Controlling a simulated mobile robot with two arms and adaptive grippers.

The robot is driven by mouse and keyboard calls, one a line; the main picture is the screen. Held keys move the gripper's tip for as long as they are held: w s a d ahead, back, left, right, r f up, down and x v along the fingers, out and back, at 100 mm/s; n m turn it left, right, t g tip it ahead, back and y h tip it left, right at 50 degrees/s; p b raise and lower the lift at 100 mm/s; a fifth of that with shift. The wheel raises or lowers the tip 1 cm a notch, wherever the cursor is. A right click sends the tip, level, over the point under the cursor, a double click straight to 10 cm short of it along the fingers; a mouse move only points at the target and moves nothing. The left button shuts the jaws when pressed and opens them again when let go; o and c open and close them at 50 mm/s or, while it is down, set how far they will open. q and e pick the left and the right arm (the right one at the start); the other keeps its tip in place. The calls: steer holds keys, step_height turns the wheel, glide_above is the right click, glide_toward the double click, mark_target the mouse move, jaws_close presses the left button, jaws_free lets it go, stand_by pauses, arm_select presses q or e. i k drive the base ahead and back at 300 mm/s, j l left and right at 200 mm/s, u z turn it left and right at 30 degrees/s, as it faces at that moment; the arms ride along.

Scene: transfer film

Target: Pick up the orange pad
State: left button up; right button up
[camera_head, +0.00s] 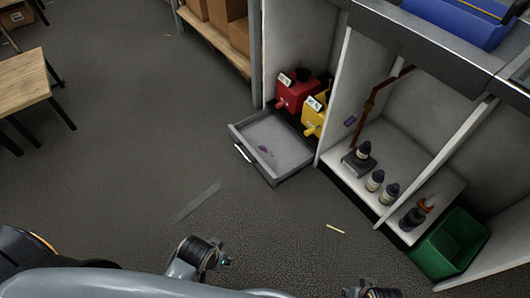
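I cannot clearly make out an orange pad. A small orange item (426,204) shows at the right end of the low shelf, by a dark bottle; its shape is too small to tell. A thin pale tan strip (335,229) lies on the floor in front of the cabinet. My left gripper (218,262) is low in the picture, over the floor and well apart from both. My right gripper (376,292) is cut off by the bottom edge. The fingers of both are too small or hidden to read.
An open grey drawer (237,132) with a small purple item juts out below red (294,92) and yellow (312,116) containers. Several bottles stand on the low shelf (434,184). A green bin (450,245) is at right.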

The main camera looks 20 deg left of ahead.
mark_target(426, 204)
steer(key=z, duration=1.2)
